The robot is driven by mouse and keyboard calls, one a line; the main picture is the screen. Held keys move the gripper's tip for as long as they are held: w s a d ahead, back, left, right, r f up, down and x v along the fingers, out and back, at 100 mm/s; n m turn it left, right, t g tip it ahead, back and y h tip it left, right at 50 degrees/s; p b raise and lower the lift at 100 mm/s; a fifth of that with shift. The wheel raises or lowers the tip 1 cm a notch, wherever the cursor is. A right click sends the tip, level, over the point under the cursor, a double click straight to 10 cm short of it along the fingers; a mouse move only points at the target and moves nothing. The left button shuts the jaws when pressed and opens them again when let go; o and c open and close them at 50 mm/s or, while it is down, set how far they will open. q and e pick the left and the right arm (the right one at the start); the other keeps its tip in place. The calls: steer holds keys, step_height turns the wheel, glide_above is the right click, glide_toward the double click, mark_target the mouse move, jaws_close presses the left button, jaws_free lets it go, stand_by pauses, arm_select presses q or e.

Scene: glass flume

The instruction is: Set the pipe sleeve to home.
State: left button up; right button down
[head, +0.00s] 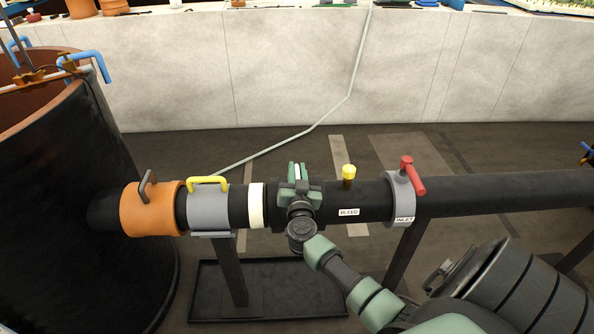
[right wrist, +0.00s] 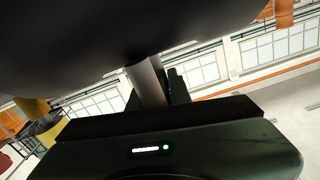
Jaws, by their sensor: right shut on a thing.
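A dark pipe runs across the head view. A slightly wider dark section (head: 276,212) on it looks like the pipe sleeve, mostly hidden behind my right gripper. My right gripper (head: 298,178) is over this section, shut on a pale upright handle (head: 297,171). The right wrist view shows a grey round bar (right wrist: 148,84) at the fingers, below a large dark curved surface (right wrist: 130,35). A cream ring (head: 256,205) is around the pipe just left of the wider section. My left gripper is not in view.
Left along the pipe are a grey clamp (head: 208,212) with a yellow handle and an orange collar (head: 150,210) by a large dark tank (head: 60,200). Right are a yellow-capped bleed valve (head: 348,174), a "BLEED" label and a grey inlet collar (head: 401,200) with a red lever. A tray (head: 275,309) lies below.

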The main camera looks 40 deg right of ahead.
steer(key=shift+w+a+r, duration=0.1)
steer(key=shift+w+a, duration=0.05)
steer(key=shift+a, duration=0.1)
steer(key=w+a+p, duration=0.2)
steer(key=w+a, duration=0.3)
steer(key=a, duration=0.2)
steer(key=c, duration=1.4)
jaws_free()
steer(key=shift+o, duration=0.2)
steer(key=shift+w+a, duration=0.15)
steer(key=shift+a, duration=0.05)
steer(key=shift+d, duration=0.15)
